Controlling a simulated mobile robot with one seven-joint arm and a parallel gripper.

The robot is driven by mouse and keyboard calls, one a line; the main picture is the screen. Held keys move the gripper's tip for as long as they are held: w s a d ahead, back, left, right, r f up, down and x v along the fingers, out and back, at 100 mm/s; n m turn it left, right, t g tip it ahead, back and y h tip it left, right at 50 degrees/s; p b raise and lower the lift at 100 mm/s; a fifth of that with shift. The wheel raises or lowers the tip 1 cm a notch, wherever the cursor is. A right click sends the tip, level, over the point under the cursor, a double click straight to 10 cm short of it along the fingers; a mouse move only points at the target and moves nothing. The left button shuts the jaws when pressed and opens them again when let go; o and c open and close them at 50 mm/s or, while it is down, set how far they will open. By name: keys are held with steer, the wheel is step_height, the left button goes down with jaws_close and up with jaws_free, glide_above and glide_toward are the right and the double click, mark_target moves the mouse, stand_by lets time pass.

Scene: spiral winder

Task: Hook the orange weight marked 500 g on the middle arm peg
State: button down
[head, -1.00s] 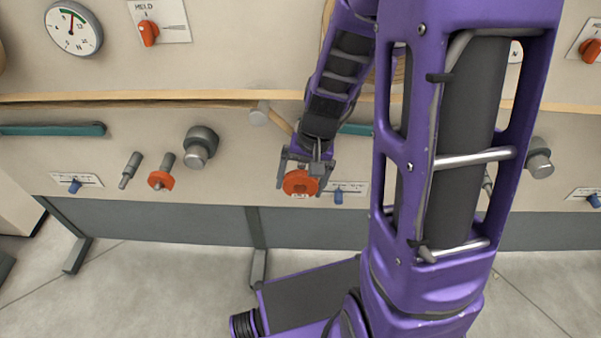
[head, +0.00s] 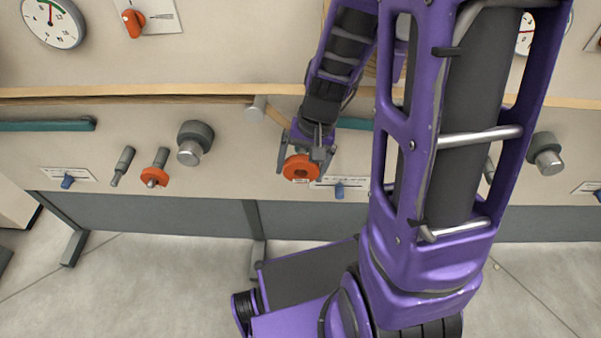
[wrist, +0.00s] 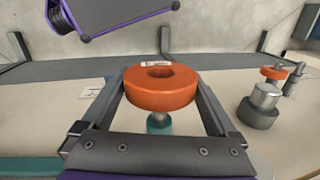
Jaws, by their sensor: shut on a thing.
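My gripper (head: 303,160) is shut on an orange ring-shaped weight (head: 301,169). In the wrist view the weight (wrist: 162,88) sits between the two fingers, its centre hole showing. Its mark is not readable. In the wrist view a short metal peg (wrist: 157,122) on a teal part (wrist: 158,130) shows just beyond the weight's lower edge and overlaps it in the picture. I cannot tell whether they touch. In the head view a teal bar (head: 355,123) is mostly hidden behind my arm, and this peg cannot be made out.
A second orange disc (head: 155,177) is on a peg left of my gripper, beside a bare grey peg (head: 122,166) and a large grey knob (head: 194,142). A teal bar (head: 45,125) is farther left. A blue slider (head: 339,190) is right of the held weight.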

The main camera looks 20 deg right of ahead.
mark_target(303, 151)
steer(key=shift+w+d, duration=0.3)
steer(key=shift+w, duration=0.6)
steer(key=shift+w+d, duration=0.3)
steer(key=shift+w, duration=0.55)
steer(key=shift+w+f, duration=0.15)
steer(key=shift+w, duration=0.1)
steer(key=d+x, duration=0.1)
steer(key=x, duration=0.7)
steer(key=shift+d+f+b, duration=0.3)
steer(key=shift+d+b, duration=0.1)
steer(key=shift+d, duration=0.05)
jaws_free()
steer(key=shift+s, duration=0.15)
steer(key=shift+r, duration=0.1)
steer(key=p+v, duration=0.2)
steer(key=v, duration=0.5)
steer(key=shift+r, duration=0.3)
